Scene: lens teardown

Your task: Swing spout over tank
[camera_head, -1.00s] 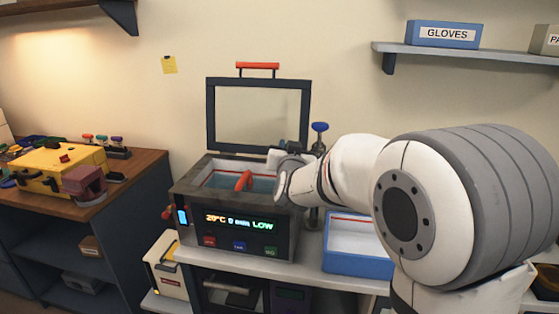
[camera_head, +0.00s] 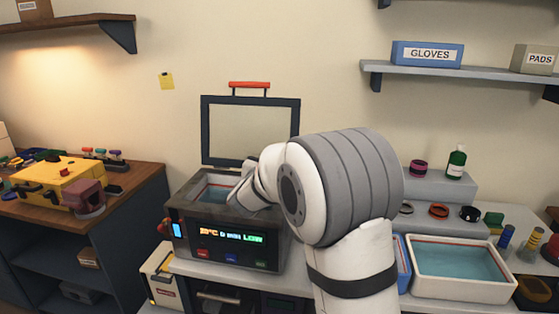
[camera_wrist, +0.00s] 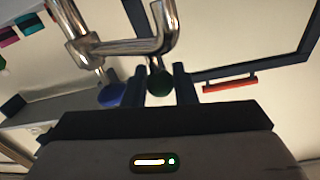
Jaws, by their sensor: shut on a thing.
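The dark tank (camera_head: 185,213) stands on the bench in the head view, with water showing at its left. Its framed lid (camera_head: 203,130) is raised and has a red handle (camera_head: 249,85); the handle also shows in the wrist view (camera_wrist: 230,84). In the wrist view the shiny metal spout (camera_wrist: 120,47) is a bent pipe above my gripper (camera_wrist: 161,75). The gripper is shut on a green knob (camera_wrist: 159,83) close to the pipe's bend. A blue knob (camera_wrist: 112,94) is left of the fingers. In the head view my arm hides the spout and fingertips, at the tank's right side.
A white tray of blue liquid (camera_head: 408,280) and a partly hidden blue tray (camera_head: 403,268) are at the right. Stepped shelves hold rings and a green bottle (camera_head: 456,163). A yellow case (camera_head: 58,180) sits on the left bench.

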